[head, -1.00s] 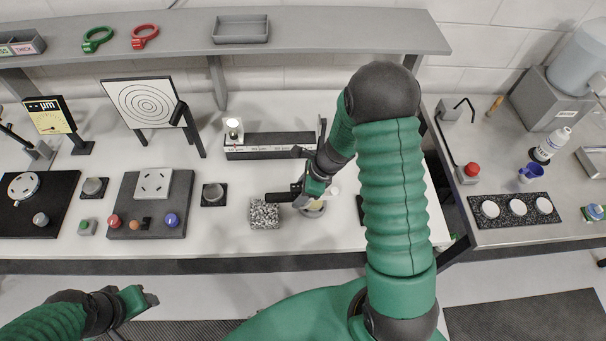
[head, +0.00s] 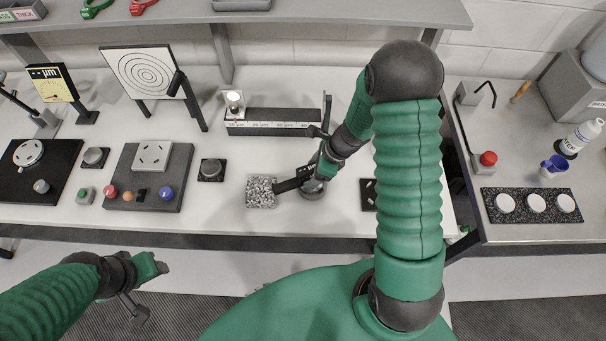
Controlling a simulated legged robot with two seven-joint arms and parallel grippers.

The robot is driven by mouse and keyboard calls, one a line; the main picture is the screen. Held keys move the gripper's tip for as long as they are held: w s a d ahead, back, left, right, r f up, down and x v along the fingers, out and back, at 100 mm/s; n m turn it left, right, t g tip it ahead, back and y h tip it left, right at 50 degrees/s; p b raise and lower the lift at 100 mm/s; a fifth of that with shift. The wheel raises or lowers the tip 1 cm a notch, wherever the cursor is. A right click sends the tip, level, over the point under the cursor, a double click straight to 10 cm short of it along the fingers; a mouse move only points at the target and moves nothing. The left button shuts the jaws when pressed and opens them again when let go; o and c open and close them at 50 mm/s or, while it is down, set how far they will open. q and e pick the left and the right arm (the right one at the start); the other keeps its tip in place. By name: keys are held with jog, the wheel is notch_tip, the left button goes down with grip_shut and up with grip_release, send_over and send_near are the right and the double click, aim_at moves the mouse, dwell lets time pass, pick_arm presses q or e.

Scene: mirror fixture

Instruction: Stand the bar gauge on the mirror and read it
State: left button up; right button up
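My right gripper (head: 312,174) is over the middle of the bench. It appears shut on a dark bar with a small white label, which I take for the bar gauge (head: 288,185). The bar slants down to the left, its free end close to the right edge of a speckled block (head: 261,191). A round grey piece (head: 313,190), possibly the mirror on its mount, sits below the gripper and is partly hidden by it. I cannot tell whether the bar touches it. My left gripper (head: 155,266) is low in front of the bench, away from everything; its fingers are unclear.
Behind the gripper stands a long black scale (head: 272,122) with a lamp (head: 235,102) at its left end. A ringed target (head: 151,87) and a µm display (head: 52,83) stand at left. A dark plate (head: 368,195) lies right of the gripper, partly behind my arm.

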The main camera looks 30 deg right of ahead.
jog(key=shift+d+f, duration=0.2)
jog(key=shift+d, duration=0.65)
jog(key=shift+a, duration=0.15)
jog(key=a, duration=0.1)
jog(key=a+r, duration=0.1)
jog(key=a+p, duration=0.1)
jog(key=shift+w+a+r, duration=0.15)
jog(key=shift+r, duration=0.2)
jog(key=d+f+v, duration=0.1)
jog(key=d+v, duration=0.1)
jog(key=v, duration=1)
jog(key=s+a+r+n+h, duration=0.15)
jog(key=s+a+n, duration=0.35)
jog(key=n, duration=0.8)
jog(key=s+a+r+n+h, duration=0.1)
jog(key=s+a+n+h, duration=0.15)
jog(key=a+n, duration=0.75)
pick_arm(q)
jog(key=f+b, duration=0.1)
jog(key=b, duration=0.1)
jog(key=f+b, duration=0.2)
jog(key=d+f+b, duration=0.1)
jog(key=f+b, duration=0.1)
jog(key=shift+f+b, duration=0.2)
jog(key=shift+b, duration=0.1)
pick_arm(e)
jog(key=d+f+n, duration=0.3)
jog(key=d+f, duration=0.1)
jog(key=f, duration=0.3)
jog(key=shift+w, duration=0.2)
